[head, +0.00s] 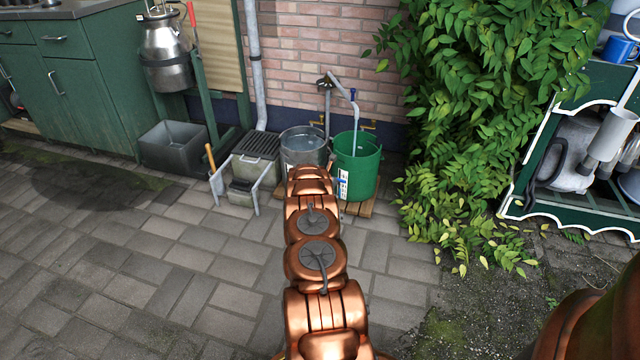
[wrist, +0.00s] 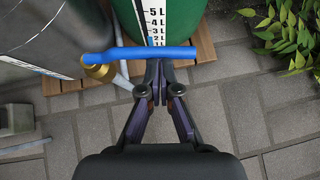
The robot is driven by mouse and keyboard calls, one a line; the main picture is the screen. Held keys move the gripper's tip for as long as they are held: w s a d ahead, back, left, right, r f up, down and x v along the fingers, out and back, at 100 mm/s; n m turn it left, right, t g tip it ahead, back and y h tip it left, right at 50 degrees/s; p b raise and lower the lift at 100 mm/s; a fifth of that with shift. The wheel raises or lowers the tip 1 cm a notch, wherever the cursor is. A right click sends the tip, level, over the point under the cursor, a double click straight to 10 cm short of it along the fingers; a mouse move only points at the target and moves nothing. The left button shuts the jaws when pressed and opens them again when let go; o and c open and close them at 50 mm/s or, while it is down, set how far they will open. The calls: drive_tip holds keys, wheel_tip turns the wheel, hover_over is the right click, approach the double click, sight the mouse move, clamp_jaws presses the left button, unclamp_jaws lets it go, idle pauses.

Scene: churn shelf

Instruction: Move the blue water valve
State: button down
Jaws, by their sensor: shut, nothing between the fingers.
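The blue water valve (wrist: 150,53) shows in the wrist view as a long blue lever lying nearly level across the upper middle. Its left end joins a brass fitting (wrist: 97,68). My gripper (wrist: 158,66) is shut and empty, with its fingertips at the near edge of the lever, a little right of its middle. I cannot tell whether they touch it. In the head view, a small blue patch (head: 343,178) shows in front of the green bucket, just past the end of my arm; it may be the lever. My gripper is hidden there by the arm.
The green bucket (head: 357,165) with a litre scale and the grey metal tub (head: 303,147) stand on a wooden pallet (wrist: 203,40). A drain box (head: 247,165) is to their left. Leafy ivy (head: 490,120) is to the right. Paving in front is clear.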

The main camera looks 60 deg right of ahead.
drive_tip(key=shift+s+d+n+t+y+p, duration=0.15)
drive_tip(key=shift+d+n+t+y+p, duration=0.25)
drive_tip(key=shift+d+n+t, duration=0.65)
drive_tip(key=shift+a+p, duration=0.25)
drive_tip(key=shift+p, duration=0.35)
